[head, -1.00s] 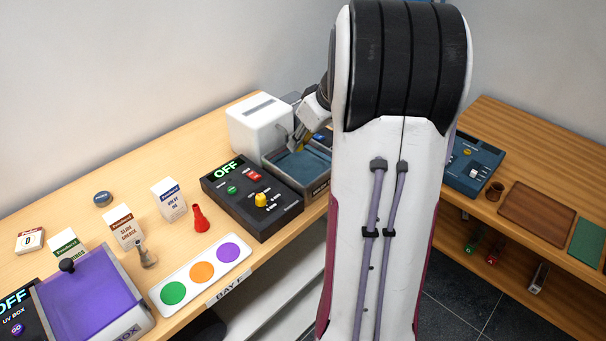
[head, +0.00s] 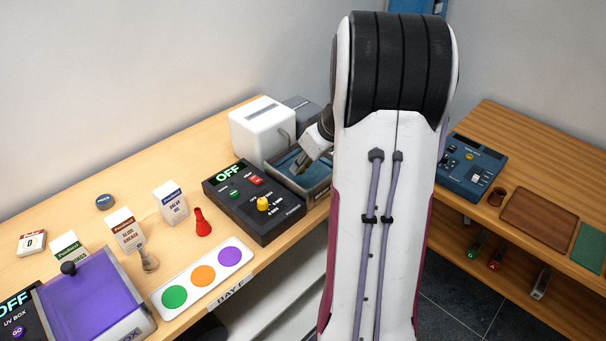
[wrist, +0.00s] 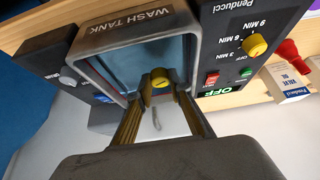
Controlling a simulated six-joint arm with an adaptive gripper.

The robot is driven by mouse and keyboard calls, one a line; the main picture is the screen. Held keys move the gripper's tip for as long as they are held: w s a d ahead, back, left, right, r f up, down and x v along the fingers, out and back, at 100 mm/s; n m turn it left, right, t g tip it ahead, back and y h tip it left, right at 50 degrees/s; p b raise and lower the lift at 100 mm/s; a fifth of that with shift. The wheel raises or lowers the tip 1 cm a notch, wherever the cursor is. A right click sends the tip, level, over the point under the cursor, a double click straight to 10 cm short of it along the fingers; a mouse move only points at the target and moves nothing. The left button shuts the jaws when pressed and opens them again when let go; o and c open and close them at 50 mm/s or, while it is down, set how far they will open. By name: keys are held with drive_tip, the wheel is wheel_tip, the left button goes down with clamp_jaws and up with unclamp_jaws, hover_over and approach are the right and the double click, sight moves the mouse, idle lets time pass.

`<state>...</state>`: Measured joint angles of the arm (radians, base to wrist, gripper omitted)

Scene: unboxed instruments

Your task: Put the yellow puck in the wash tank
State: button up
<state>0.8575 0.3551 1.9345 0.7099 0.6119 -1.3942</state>
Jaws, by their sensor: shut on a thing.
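My gripper (wrist: 160,84) is shut on the yellow puck (wrist: 160,80), which shows between the fingertips in the wrist view. The wash tank (wrist: 128,28) has a grey rim and a blue inside, and its label is in view. The fingertips overlap the tank's opening near the rim opposite the label. I cannot tell whether the puck is above or below the rim level. In the head view my gripper (head: 299,168) is over the tank (head: 318,191), and the puck is hidden there.
A dark control box (head: 255,210) with a yellow knob (head: 262,204) stands left of the tank. A white box (head: 262,127) stands behind. Cartons, a red bottle (head: 202,222) and a colour-dot plate (head: 202,277) are further left. A second bench (head: 520,150) is at right.

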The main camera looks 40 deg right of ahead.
sight(298, 181)
drive_tip(key=shift+f, duration=1.85)
drive_tip(key=shift+f, duration=0.1)
drive_tip(key=o, duration=0.8)
drive_tip(key=shift+c, duration=0.2)
drive_tip(key=shift+v, duration=0.85)
drive_tip(key=v, duration=1)
drive_tip(key=shift+r, duration=0.3)
drive_tip(key=shift+s, duration=0.1)
